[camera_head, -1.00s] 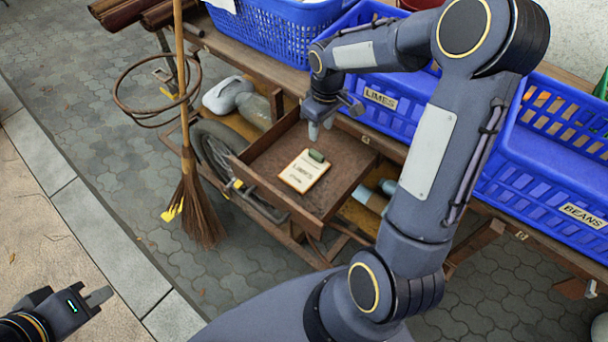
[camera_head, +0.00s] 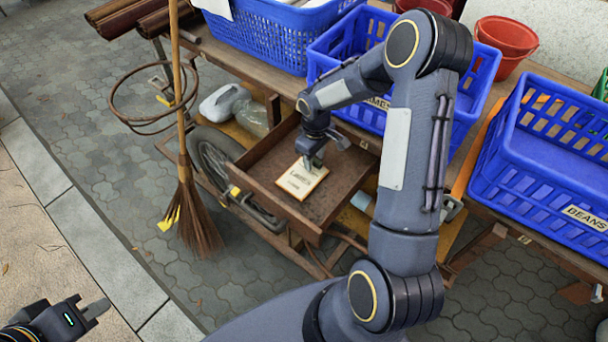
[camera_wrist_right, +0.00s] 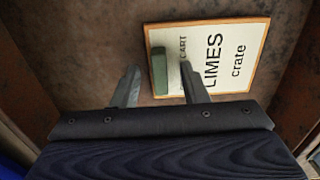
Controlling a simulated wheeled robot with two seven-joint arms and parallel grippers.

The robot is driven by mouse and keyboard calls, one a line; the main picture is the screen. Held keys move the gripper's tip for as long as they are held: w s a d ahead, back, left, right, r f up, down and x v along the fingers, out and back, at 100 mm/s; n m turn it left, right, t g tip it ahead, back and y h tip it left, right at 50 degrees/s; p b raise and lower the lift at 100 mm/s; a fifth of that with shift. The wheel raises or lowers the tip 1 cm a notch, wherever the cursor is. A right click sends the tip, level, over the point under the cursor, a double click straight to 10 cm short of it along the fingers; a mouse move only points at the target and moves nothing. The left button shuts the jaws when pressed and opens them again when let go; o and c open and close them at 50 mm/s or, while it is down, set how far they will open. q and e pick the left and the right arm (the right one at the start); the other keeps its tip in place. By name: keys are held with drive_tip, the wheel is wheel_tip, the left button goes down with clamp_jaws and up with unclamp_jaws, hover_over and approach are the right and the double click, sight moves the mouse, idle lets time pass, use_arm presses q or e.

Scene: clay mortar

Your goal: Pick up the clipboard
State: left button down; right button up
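The clipboard (camera_head: 299,181) is a small pale board with a tan edge and a green clip. It lies flat in an open wooden drawer (camera_head: 262,198). In the right wrist view the clipboard (camera_wrist_right: 236,58) reads "LIMES crate", and its green clip (camera_wrist_right: 158,72) is at the left end. My right gripper (camera_head: 314,162) is low over the clip end and hides part of it in the head view. In the wrist view its two fingers (camera_wrist_right: 158,68) are apart, one on each side of the clip; contact is not clear. My left gripper (camera_head: 98,309) is empty at the lower left, far from the drawer.
Blue crates, one labelled "BEANS" (camera_head: 550,180), stand on the cart top above. A broom (camera_head: 188,210) leans left of the drawer, near a wheel (camera_head: 215,150).

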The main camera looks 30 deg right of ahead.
clamp_jaws()
drive_tip(key=shift+r, duration=0.15)
